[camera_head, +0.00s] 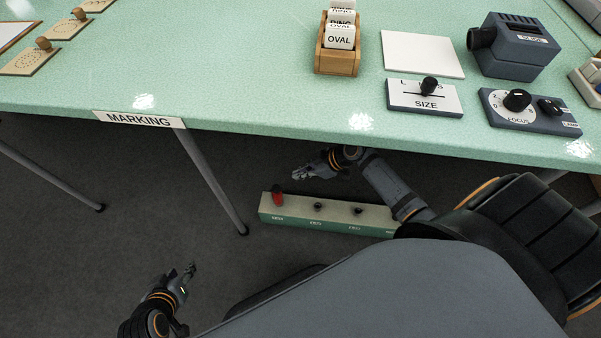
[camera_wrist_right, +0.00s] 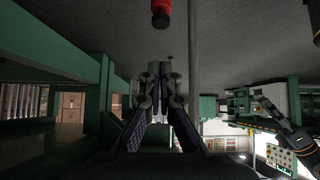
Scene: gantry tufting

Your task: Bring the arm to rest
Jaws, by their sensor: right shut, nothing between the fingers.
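My right gripper (camera_head: 308,170) is below the front edge of the table in the head view, above the floor and close to the green control box. It is shut and empty. In the right wrist view its two fingers (camera_wrist_right: 160,72) meet at the tips. My left gripper (camera_head: 187,272) is at the lower left of the head view, over the dark floor and clear of the table. No object shows in it, and it is too small to tell whether its fingers are apart.
The green table (camera_head: 230,85) spans the top, with a MARKING label (camera_head: 138,119) and a leg (camera_head: 214,180) beneath. A control box (camera_head: 335,228) with a red knob (camera_head: 277,198) lies below the edge. A card box (camera_head: 337,60) and SIZE panel (camera_head: 425,98) stand on the table.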

